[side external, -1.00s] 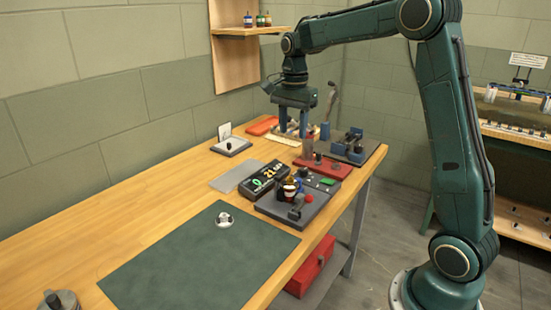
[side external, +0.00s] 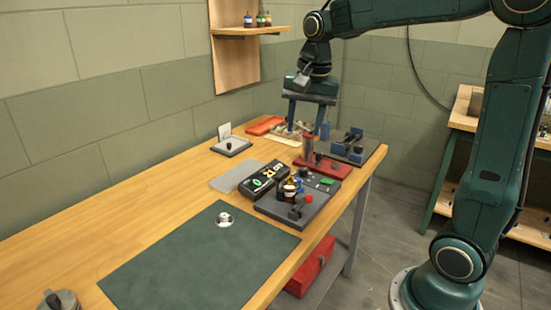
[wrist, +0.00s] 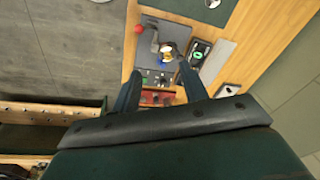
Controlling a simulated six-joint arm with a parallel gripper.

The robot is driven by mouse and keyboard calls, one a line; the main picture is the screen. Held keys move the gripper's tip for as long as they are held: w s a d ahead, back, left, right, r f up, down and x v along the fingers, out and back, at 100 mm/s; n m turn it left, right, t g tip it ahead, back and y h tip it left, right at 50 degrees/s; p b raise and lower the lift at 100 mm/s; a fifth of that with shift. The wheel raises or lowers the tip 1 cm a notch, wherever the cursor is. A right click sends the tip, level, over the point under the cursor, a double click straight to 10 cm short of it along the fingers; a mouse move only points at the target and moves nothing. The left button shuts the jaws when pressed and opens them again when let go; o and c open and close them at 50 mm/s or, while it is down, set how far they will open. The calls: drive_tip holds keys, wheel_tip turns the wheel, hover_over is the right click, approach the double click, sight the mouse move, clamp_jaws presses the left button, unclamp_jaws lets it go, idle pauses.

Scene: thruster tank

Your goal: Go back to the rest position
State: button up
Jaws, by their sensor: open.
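My gripper (side external: 306,123) hangs fingers down above the far end of the wooden bench (side external: 140,190). Its two fingers are spread, with nothing held between them. In the wrist view the fingers (wrist: 160,72) are also apart, with part of the bench top showing between and beyond them. In the side view the fingers overlap the items at the back of the bench. I cannot tell the exact height of the tips above them.
Below stand a red block fixture (side external: 328,168), a dark plate with blue clamps (side external: 372,152), and a control box with a red knob (side external: 309,198). A digit display (side external: 258,186) and green mat (side external: 170,262) lie nearer. A wall shelf (side external: 235,33) holds small bottles.

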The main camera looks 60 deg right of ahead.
drive_tip(key=s+a+n+t, duration=0.1)
drive_tip(key=s+a+n, duration=0.2)
drive_tip(key=s, duration=0.3)
drive_tip(key=s+a+f+n+t, duration=0.1)
drive_tip(key=s+a+n, duration=0.1)
drive_tip(key=s+n, duration=0.3)
drive_tip(key=s+a+f+n+t, duration=0.1)
drive_tip(key=s+a+n, duration=0.2)
drive_tip(key=s, duration=0.4)
drive_tip(key=shift+a+f+n+t, duration=0.2)
drive_tip(key=shift+a+n+t, duration=0.15)
drive_tip(key=shift+n, duration=0.35)
